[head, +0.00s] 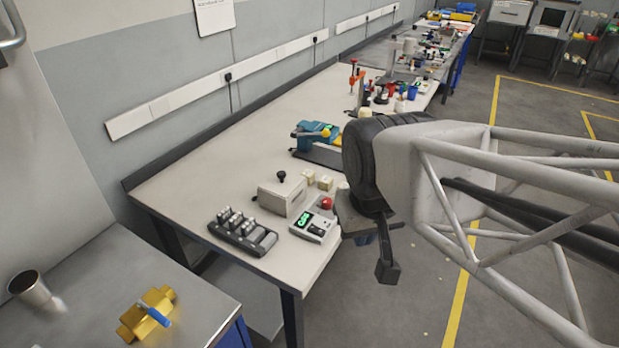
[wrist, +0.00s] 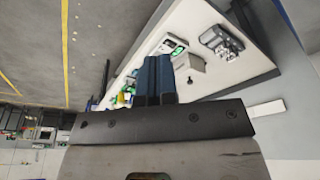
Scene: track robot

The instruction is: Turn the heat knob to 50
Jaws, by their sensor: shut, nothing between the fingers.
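No knob here is clearly marked as the heat knob. A white device (head: 313,228) with a lit green display stands near the bench's front edge; its small controls are too small to read. It also shows in the wrist view (wrist: 171,47). Beside it is a pale box (head: 281,197) with a black knob (head: 282,176) on top; the box shows in the wrist view (wrist: 189,68). A red round part (head: 326,203) sits just behind the device. My gripper (wrist: 158,62) has its two blue-dark fingers together and empty, apart from the device. In the head view my arm hides part of the bench edge.
A dark rack (head: 243,234) with several grey cylinders stands left of the device on the workbench (head: 185,190). Small cream blocks (head: 325,182) and a blue-and-yellow tool (head: 318,138) lie farther back. A nearer table holds a yellow part (head: 146,314) and a metal cup (head: 30,288).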

